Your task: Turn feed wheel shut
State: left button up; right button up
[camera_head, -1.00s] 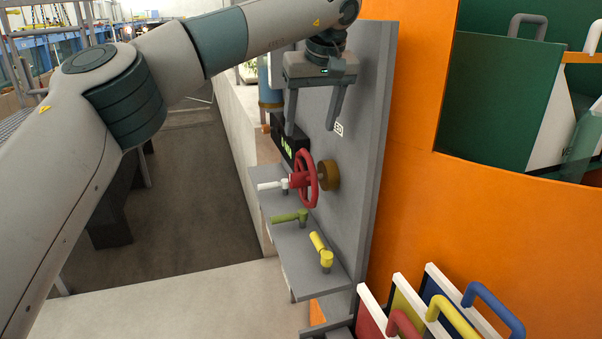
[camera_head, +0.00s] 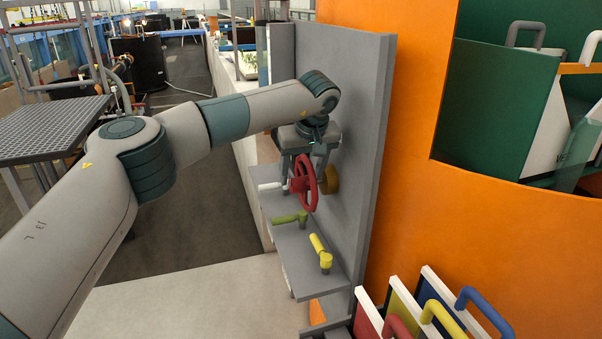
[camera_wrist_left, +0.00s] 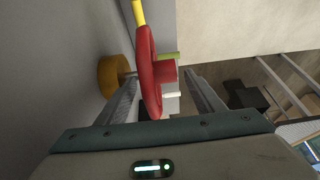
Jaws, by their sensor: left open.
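The red feed wheel (camera_head: 305,187) stands out from the grey upright panel (camera_head: 354,140), with a brown round mount (camera_head: 332,178) behind it. My left gripper (camera_head: 303,176) is open and points down at the top of the wheel. In the left wrist view the red wheel (camera_wrist_left: 150,72) lies between my two open fingers (camera_wrist_left: 163,105), its rim near the palm; I cannot tell whether either finger touches it. The brown mount (camera_wrist_left: 115,76) shows there beside one finger. The display seen earlier on the panel is hidden behind my gripper. My right gripper is not in view.
White (camera_head: 270,186), green (camera_head: 290,217) and yellow (camera_head: 321,250) handles sit on the grey ledge below the wheel. Panels with red, yellow and blue handles (camera_head: 490,310) stand at lower right, by an orange wall (camera_head: 410,220). The floor left of the ledge is open.

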pick_arm(q)
jog(key=shift+x, duration=0.9)
jog(key=shift+w+f, duration=0.15)
jog(key=shift+f, duration=0.15)
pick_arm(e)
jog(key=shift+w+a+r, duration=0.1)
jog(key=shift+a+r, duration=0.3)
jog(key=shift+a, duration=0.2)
pick_arm(q)
jog(key=c, duration=1.5)
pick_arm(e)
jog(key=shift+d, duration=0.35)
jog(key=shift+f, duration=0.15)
